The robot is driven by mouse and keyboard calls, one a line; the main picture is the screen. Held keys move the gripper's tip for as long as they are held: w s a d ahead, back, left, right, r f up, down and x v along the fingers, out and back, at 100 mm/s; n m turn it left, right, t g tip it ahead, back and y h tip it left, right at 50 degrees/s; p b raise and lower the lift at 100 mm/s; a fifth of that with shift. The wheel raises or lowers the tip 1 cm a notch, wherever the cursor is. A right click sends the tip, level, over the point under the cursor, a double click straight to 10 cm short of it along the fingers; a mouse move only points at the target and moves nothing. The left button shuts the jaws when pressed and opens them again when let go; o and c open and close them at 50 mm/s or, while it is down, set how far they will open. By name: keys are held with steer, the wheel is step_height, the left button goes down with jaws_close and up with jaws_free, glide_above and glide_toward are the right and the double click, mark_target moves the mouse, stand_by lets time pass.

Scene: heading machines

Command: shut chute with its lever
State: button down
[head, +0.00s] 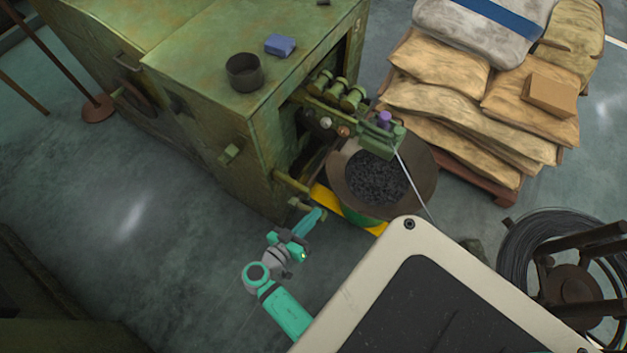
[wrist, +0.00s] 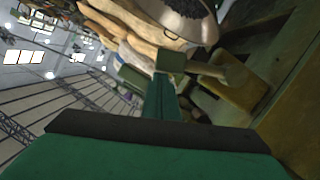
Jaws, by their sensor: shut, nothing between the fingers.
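The green heading machine (head: 215,150) stands at the upper left in the head view. Short olive bars (head: 290,182) stick out low from its open side; one may be the chute's lever, but I cannot tell for certain. My gripper (head: 316,214) is shut and empty, just below these bars and beside the yellow strip (head: 378,228). In the wrist view my teal fingers (wrist: 163,98) point toward a green block (wrist: 171,60), with an olive bar (wrist: 232,70) to the right. Whether they touch is unclear. The chute itself is not clearly visible.
A round tub of dark pieces (head: 424,180) stands under the machine's rollers (head: 350,98). Stacked sacks (head: 440,105) are at the upper right, a wire coil (head: 515,250) at the lower right. A black pot (head: 243,72) and blue block (head: 280,44) sit on the machine.

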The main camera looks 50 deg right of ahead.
steer(key=shift+s+f, duration=0.25)
steer(key=shift+f, duration=0.1)
steer(key=shift+s+f, duration=0.15)
steer(key=shift+s, duration=0.05)
steer(key=w+a+r, duration=0.1)
steer(key=a+r, duration=0.5)
steer(key=a, duration=0.4)
steer(key=shift+w+r, duration=0.25)
steer(key=shift+r, duration=0.15)
steer(key=shift+f, duration=0.1)
stand_by(0.4)
